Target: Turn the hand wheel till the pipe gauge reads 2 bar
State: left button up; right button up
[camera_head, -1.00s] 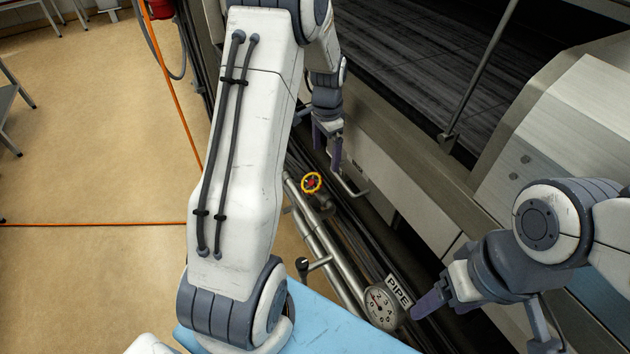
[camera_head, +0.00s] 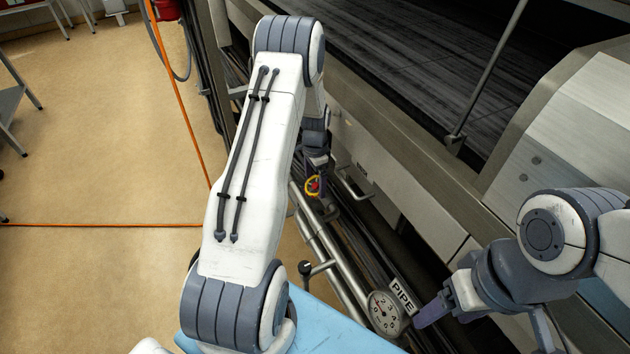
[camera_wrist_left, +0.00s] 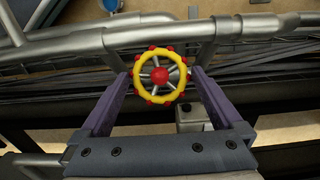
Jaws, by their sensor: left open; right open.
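The hand wheel (camera_head: 309,190) has a yellow rim with red knobs and sits on the pipework beside the machine. It also shows in the left wrist view, with its red hub (camera_wrist_left: 159,75) facing the camera. My left gripper (camera_head: 317,176) is open at the wheel, and in the head view it partly covers it. In the left wrist view its two purple fingers stand on either side of the rim; I cannot tell whether they touch it. The round white pipe gauge (camera_head: 384,313) is beside the PIPE label (camera_head: 403,296); its needle is too small to read. My right gripper (camera_head: 487,322) is open and empty.
Steel pipes (camera_head: 328,250) run from the wheel to the gauge, with a black-knobbed lever (camera_head: 305,268) beside them. A curved handle (camera_head: 352,187) sticks out of the machine panel close to the wheel. Open floor (camera_head: 110,140) lies to the left.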

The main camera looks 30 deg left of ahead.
pick_arm(q)
jog(key=c, duration=1.1)
jog(key=shift+o, duration=0.2)
jog(key=shift+n, duration=0.3)
jog(key=shift+w+a+n+h+p, duration=0.1)
jog(key=shift+n+h+p, duration=0.3)
jog(key=shift+p, duration=0.05)
jog(key=shift+a+n+g, duration=0.1)
jog(key=shift+n+g, duration=0.2)
jog(key=shift+n, duration=0.3)
jog(key=shift+a+n+h+p, duration=0.15)
jog(key=shift+n+h+p, duration=0.15)
jog(key=shift+n+h, duration=1.1)
jog(key=shift+w+n, duration=0.1)
jog(key=shift+n, duration=0.4)
